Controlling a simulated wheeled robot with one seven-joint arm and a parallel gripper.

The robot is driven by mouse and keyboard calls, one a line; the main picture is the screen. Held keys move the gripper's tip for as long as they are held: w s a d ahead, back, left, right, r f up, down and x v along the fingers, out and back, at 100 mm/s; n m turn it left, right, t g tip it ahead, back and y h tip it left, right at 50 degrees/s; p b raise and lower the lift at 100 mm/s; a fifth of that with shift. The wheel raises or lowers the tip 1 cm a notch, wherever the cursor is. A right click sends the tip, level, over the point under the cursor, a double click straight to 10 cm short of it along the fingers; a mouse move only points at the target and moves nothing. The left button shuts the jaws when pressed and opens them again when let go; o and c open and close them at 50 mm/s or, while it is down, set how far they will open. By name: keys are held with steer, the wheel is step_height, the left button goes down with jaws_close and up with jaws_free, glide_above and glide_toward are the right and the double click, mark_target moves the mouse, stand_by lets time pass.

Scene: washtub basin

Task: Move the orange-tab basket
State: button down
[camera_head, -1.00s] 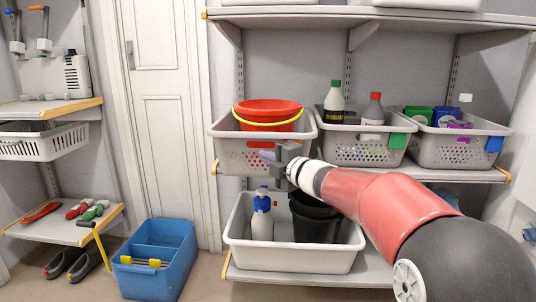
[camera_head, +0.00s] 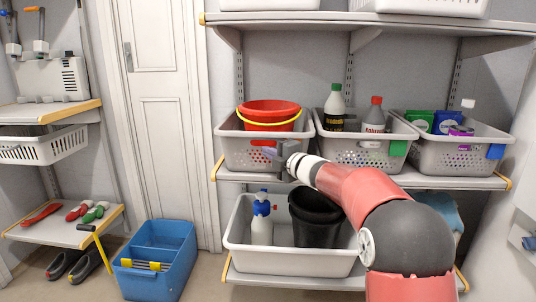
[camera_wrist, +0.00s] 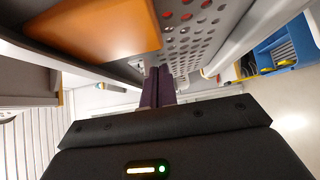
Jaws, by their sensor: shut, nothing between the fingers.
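The orange tab (camera_wrist: 105,32) shows large at the upper left of the wrist view, on a perforated grey basket wall (camera_wrist: 190,45) with red behind its holes. This matches the left grey basket (camera_head: 235,155) on the middle shelf in the head view, holding a red bucket (camera_head: 268,116) with a yellow handle. There my gripper (camera_head: 270,151) is in front of that basket's front wall and hides the tab. In the wrist view my gripper's purple fingers (camera_wrist: 158,84) are together and empty, beside the tab and close to the wall; contact cannot be told.
A middle basket with a green tab (camera_head: 398,148) and a right basket with a blue tab (camera_head: 496,152) share the shelf (camera_head: 450,180). Below stands a white tub (camera_head: 290,262) with a spray bottle and black bucket. A blue caddy (camera_head: 155,260) sits on the floor.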

steer(key=shift+w+r, duration=0.1)
steer(key=shift+w, duration=0.8)
steer(key=s+d+r+m+t+h, duration=0.1)
steer(key=s+d+r+m+h, duration=0.2)
steer(key=s+d+m+h, duration=1.2)
steer(key=s+d+f+m+g+y, duration=0.1)
steer(key=s+f+m+g, duration=0.2)
steer(key=s, duration=0.8)
steer(key=s+d+f+m+g+y, duration=0.1)
steer(key=s+f+m+g, duration=0.1)
steer(key=s+f+m, duration=0.2)
steer(key=s+d+f+m+g, duration=0.2)
steer(key=s+f, duration=0.6)
steer(key=s, duration=1.1)
steer(key=m+g, duration=0.1)
steer(key=m, duration=0.1)
steer(key=shift+s+f+m+g+y, duration=0.25)
steer(key=shift+s+m+g+y, duration=0.05)
steer(key=shift+s+y, duration=0.1)
